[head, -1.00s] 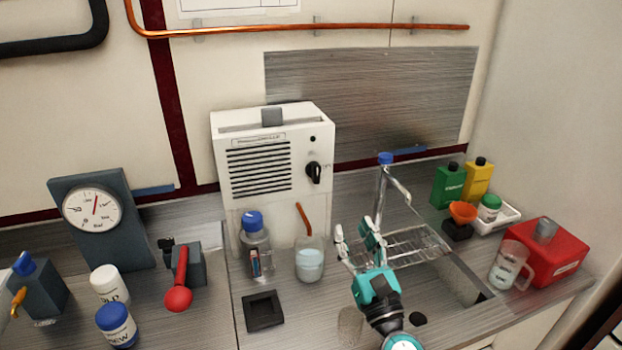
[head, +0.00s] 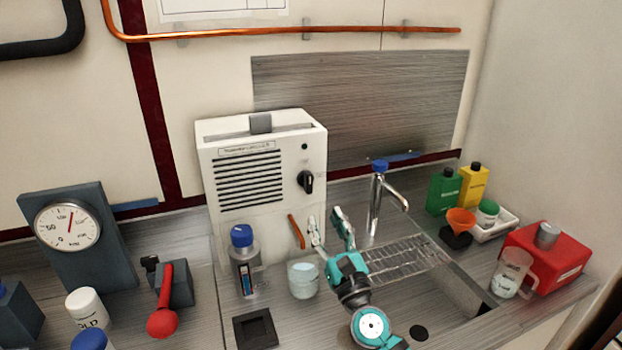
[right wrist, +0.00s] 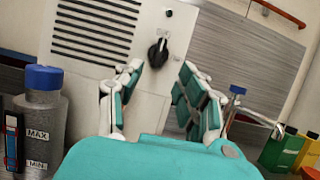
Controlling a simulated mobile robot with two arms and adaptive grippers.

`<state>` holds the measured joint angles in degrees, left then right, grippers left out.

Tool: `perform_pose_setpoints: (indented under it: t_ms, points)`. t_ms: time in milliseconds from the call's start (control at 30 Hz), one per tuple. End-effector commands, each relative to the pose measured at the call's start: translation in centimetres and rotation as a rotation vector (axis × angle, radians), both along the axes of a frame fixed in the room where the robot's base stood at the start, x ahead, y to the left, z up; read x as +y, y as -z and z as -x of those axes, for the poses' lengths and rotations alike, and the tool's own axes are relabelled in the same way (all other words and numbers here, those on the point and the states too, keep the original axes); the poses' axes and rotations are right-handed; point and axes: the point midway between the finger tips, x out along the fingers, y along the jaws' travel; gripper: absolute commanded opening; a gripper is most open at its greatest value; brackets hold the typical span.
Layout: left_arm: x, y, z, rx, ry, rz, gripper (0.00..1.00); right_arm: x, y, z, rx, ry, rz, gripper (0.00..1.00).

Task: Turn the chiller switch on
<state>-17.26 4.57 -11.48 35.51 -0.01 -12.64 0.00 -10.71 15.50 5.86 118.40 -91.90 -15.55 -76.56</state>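The chiller is a white box (head: 218,200) with black vent slots, standing on the counter against the wall. Its switch is a black rotary knob (head: 306,181) on the right of the front face, below a small dark lamp (head: 305,146). In the right wrist view the knob (right wrist: 158,53) shows ahead, roughly upright and between the fingertips in the picture. My right gripper (head: 326,222) is open and empty, below and in front of the knob, and apart from it. Its spread fingers also show in the right wrist view (right wrist: 160,80). My left gripper is not in view.
A blue-capped bottle (head: 245,270) and a glass beaker (head: 303,281) stand before the chiller. A faucet (head: 374,205) and wire rack (head: 405,262) are right of the gripper. A gauge (head: 68,226) and red-handled valve (head: 164,300) stand left.

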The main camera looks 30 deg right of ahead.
Motion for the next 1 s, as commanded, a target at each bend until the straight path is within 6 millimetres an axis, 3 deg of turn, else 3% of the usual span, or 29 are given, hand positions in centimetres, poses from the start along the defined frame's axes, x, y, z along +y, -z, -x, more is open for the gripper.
perform_pose_setpoints:
  t_ms: [33, 200, 433, 600, 900, 1000]
  points:
    - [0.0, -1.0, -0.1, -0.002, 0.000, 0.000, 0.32, -0.3, -1.0, -1.1, -0.002, 0.001, 0.000, 0.38]
    - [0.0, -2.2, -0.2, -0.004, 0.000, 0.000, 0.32, -1.1, -2.3, -4.4, -0.002, 0.002, 0.000, 0.38]
    - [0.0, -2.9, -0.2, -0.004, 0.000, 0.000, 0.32, -1.9, -3.4, -7.7, -0.001, 0.001, 0.000, 0.38]
    - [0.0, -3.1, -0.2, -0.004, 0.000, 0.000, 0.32, -2.1, -3.7, -8.7, 0.001, 0.001, -0.002, 0.38]
    - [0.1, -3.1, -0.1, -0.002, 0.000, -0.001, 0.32, -2.1, -3.7, -8.9, 0.000, 0.000, -0.001, 0.38]
    - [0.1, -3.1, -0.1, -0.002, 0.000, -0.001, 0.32, -2.2, -3.7, -8.9, 0.000, 0.000, -0.001, 0.25]
